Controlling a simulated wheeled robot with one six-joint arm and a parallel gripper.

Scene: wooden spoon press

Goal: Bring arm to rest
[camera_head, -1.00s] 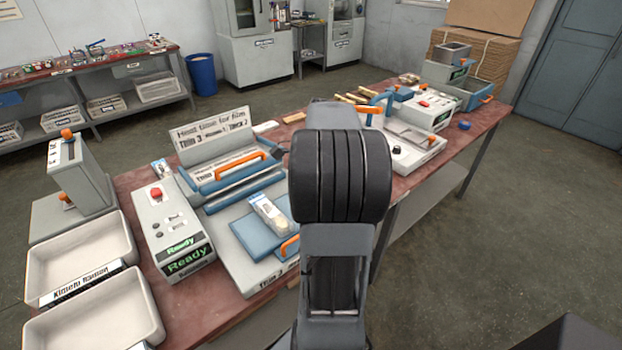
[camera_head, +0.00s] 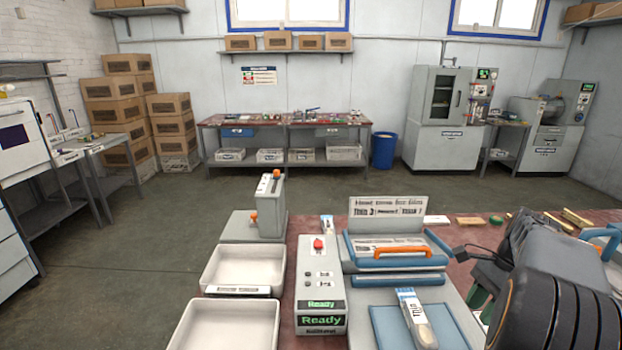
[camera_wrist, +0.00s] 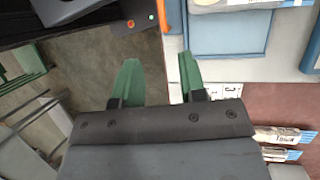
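My arm (camera_head: 555,300) is folded at the lower right of the head view, over the right part of the workbench. My gripper (camera_wrist: 160,62) shows two green fingers standing apart in the wrist view, with nothing between them. It points down past the bench edge, with floor below on the left and a pale device on the right. In the head view only bits of the green fingers show beside the arm.
The bench holds a press with an orange handle (camera_head: 388,252), a "Ready" control box (camera_head: 319,275), white bins (camera_head: 240,268) and a packet (camera_head: 416,318) on a blue plate. A back table (camera_head: 285,122) and blue bin (camera_head: 384,150) stand beyond open floor (camera_head: 120,240).

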